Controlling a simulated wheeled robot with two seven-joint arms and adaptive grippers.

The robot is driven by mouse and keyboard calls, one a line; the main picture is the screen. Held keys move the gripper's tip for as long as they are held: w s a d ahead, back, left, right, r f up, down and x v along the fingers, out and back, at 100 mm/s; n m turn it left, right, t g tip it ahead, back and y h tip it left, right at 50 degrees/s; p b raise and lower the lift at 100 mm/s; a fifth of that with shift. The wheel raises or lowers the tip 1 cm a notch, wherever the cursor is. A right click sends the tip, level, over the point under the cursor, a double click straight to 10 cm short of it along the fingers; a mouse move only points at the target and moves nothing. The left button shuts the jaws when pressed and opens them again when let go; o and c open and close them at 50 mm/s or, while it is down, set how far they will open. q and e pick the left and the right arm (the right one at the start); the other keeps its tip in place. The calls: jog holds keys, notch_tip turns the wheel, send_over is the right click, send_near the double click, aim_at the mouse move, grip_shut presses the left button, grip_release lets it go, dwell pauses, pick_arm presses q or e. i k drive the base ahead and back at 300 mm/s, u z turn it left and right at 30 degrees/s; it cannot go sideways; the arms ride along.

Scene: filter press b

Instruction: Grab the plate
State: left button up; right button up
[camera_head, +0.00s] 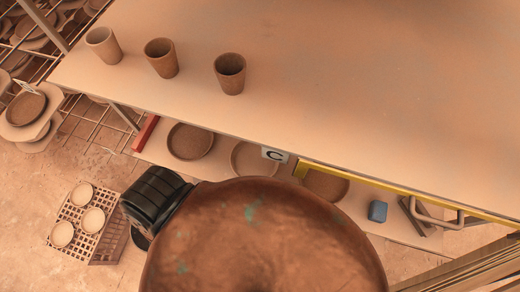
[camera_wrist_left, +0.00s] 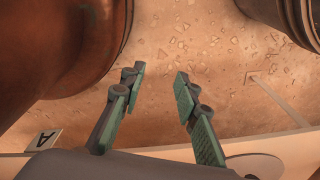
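Round brown plates lie on the shelf below the table top in the head view: a left plate (camera_head: 190,141), a middle plate (camera_head: 254,160) partly behind a "C" card, and a right plate (camera_head: 325,186) partly hidden by the shelf edge and my own copper-coloured body. Another plate (camera_head: 26,108) sits on a pale stand at the far left. My left gripper (camera_wrist_left: 156,82) is open and empty in the left wrist view, its green-padded fingers apart above the floor. Neither gripper shows in the head view, and my right gripper is not seen.
Three brown cups, including one at the right (camera_head: 230,73), stand on the table top (camera_head: 390,90). A "C" card (camera_head: 274,155), blue block (camera_head: 377,211) and yellow edge strip (camera_head: 400,200) are along the shelf. A crate with pale dishes (camera_head: 108,246) sits on the floor. An "A" card (camera_wrist_left: 42,139) shows below.

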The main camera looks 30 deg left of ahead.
aim_at(245, 159)
jog(key=u, duration=0.05)
jog(key=k, duration=0.3)
jog(key=u, duration=0.95)
